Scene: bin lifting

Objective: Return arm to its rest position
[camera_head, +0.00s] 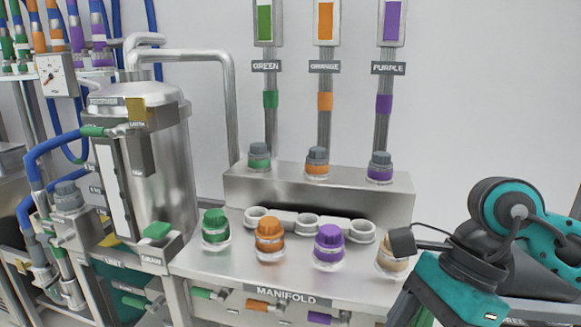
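My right arm (465,270), teal and dark grey, is folded in the lower right corner, in front of the bench's right end. My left arm and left gripper are not in view.
The metal manifold bench (290,297) carries green (215,228), orange (269,238) and purple (330,246) capped jars, with the tan jar (389,264) at right. A ring rack (308,222) stands behind them. A steel tank (160,150) with blue hoses stands left.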

